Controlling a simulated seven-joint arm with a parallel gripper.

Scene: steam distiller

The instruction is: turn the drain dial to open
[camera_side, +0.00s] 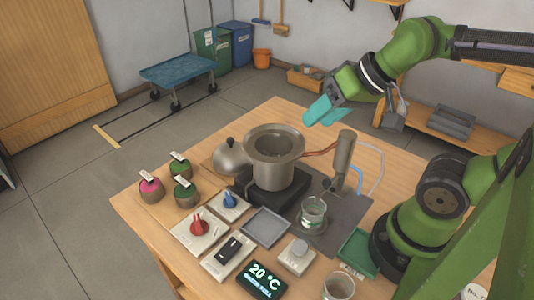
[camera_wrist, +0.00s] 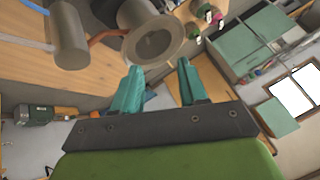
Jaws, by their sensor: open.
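A red dial (camera_side: 198,225) on a pale plate and a blue dial (camera_side: 229,199) on a pale plate sit at the front left of the bench in the side view. A pale round knob (camera_side: 298,251) sits further right. I cannot read a label telling which is the drain dial. My gripper (camera_side: 322,112) is high above the back of the bench, up and right of the metal pot (camera_side: 274,155), far from the dials and touching nothing. In the wrist view, its two teal fingers (camera_wrist: 158,80) are apart and empty. No dial is clearly visible there.
The pot stands on a black base, beside an upright metal cylinder (camera_side: 343,158) and a glass beaker (camera_side: 313,212). Several lidded jars (camera_side: 151,190), a grey tray (camera_side: 265,226), a black switch (camera_side: 229,249) and a "20 °C" display (camera_side: 261,281) crowd the bench.

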